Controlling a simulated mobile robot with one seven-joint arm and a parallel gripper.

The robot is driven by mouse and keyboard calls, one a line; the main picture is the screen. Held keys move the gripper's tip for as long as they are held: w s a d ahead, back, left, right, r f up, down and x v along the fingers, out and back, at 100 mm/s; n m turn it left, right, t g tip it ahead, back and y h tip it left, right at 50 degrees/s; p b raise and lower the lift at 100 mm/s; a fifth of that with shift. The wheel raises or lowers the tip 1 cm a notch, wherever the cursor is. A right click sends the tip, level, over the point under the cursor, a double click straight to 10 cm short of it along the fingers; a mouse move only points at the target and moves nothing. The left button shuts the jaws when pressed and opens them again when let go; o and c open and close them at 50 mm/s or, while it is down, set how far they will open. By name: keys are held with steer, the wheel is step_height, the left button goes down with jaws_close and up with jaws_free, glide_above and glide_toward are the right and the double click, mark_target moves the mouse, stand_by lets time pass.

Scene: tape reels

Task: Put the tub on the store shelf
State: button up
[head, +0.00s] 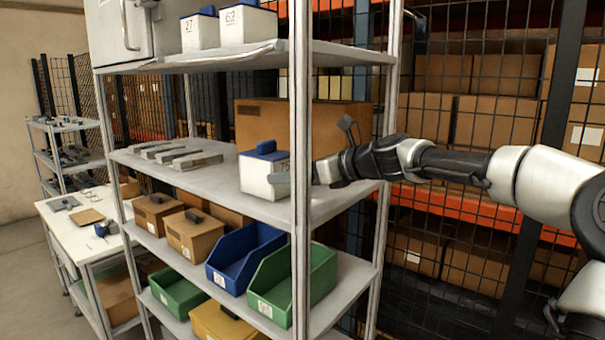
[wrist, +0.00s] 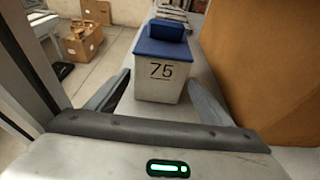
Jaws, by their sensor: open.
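A white tub (head: 262,176) with a blue lid and the number 75 stands upright on the middle shelf (head: 330,204) of the grey rack, near its right end. In the wrist view the tub (wrist: 160,75) sits between the two fingers of my gripper (wrist: 160,95). The fingers are open, one on each side, with a gap beside the tub. In the head view my gripper (head: 283,178) reaches in from the right at the tub's height, partly hidden by the rack's front post. Two similar white tubs, 27 (head: 199,32) and another (head: 247,25), stand on the top shelf.
A large brown box (head: 270,122) stands behind the tub; it fills the right of the wrist view (wrist: 275,75). Flat grey pieces (head: 196,160) lie left on the shelf. The rack post (head: 300,120) is close to my gripper. Blue (head: 245,262) and green (head: 290,290) bins are below.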

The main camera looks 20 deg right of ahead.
steer(key=shift+v, duration=1.6)
